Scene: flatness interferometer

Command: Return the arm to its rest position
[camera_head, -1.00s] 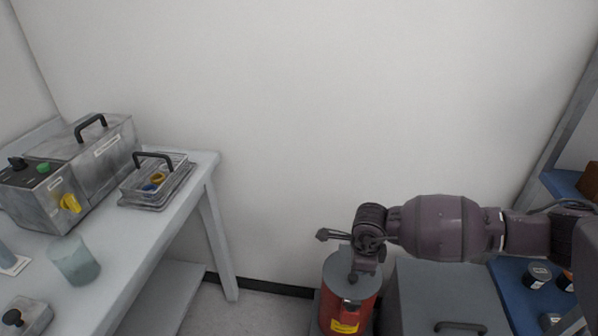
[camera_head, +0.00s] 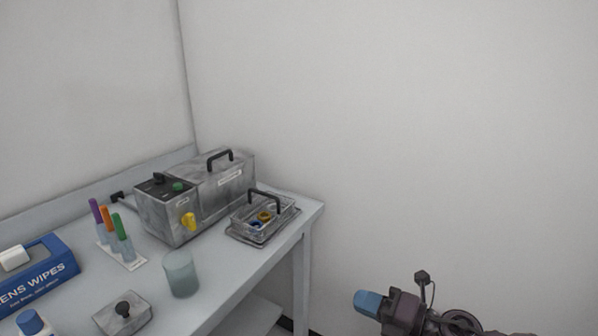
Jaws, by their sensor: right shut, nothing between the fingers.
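My right gripper (camera_head: 369,302) is at the lower right of the head view, its blue tip pointing left. It is shut and empty, in front of the bare wall and to the right of the table, touching nothing that I can see. Part of my right arm (camera_head: 455,322) shows behind it, cut off by the bottom edge. My left gripper is out of view.
The grey table (camera_head: 225,292) at left bears a metal instrument (camera_head: 165,217), a lidded clear tray (camera_head: 277,217), a frosted cup (camera_head: 181,273), capped bottles (camera_head: 121,240), a knobbed metal block (camera_head: 122,314) and a wipes box (camera_head: 45,277). Space above my right gripper is clear.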

